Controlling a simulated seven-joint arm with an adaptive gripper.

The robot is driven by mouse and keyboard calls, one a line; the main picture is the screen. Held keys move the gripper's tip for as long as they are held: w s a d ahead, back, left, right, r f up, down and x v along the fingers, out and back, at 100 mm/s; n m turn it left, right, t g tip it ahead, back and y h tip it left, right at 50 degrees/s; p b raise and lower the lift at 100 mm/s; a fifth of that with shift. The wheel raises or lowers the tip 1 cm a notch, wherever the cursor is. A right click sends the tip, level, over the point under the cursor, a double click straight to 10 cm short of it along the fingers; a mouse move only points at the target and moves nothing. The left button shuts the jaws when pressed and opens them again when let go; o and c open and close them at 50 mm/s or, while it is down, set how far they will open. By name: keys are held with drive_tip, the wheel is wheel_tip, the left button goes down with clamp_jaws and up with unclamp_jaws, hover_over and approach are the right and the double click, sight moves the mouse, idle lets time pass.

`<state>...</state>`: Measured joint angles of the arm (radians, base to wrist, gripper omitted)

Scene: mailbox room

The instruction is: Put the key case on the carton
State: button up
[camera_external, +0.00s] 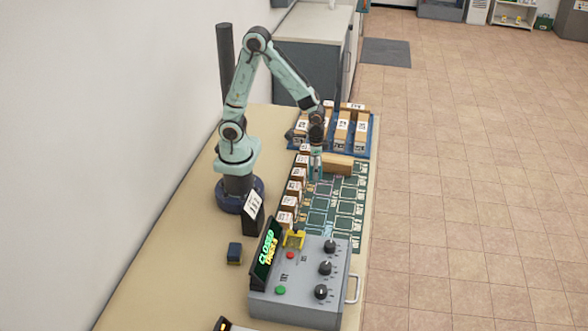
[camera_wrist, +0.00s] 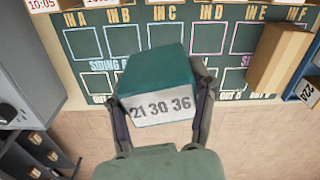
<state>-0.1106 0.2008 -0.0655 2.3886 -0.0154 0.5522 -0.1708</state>
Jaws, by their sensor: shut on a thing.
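My gripper (camera_external: 316,176) is shut on a teal case with a white face marked "21 30 36", which I take to be the key case (camera_wrist: 158,68). Both fingers (camera_wrist: 160,108) press on its sides in the wrist view. In the external view the case is small and hard to tell from the fingers, over the far part of the green board. A plain tan box, likely the carton (camera_external: 338,165), lies at the board's far edge, just right of my gripper. It also shows at the right of the wrist view (camera_wrist: 280,55).
The green board (camera_external: 318,217) has marked squares. Small labelled brown boxes (camera_external: 291,188) line its left side. A blue tray (camera_external: 366,142) with labelled boxes stands beyond. A grey control box (camera_external: 300,283) and dark blue block (camera_external: 234,253) are nearer.

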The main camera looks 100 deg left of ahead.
drive_tip(key=s+a+r+n, duration=0.3)
drive_tip(key=a, duration=0.3)
drive_tip(key=s+a+r+n, duration=0.3)
drive_tip(key=a, duration=0.4)
hover_over(337, 158)
drive_tip(key=f, duration=0.9)
drive_tip(key=shift+s+d+f, duration=0.15)
drive_tip(key=shift+s+d, duration=0.1)
drive_tip(key=shift+d, duration=0.1)
drive_tip(key=shift+w+a+f, duration=0.1)
drive_tip(key=shift+w+f, duration=0.1)
drive_tip(key=shift+f, duration=0.1)
drive_tip(key=shift+w+a+f, duration=0.1)
drive_tip(key=shift+f, duration=1.6)
drive_tip(key=o, duration=1.2)
drive_tip(key=shift+f, duration=0.1)
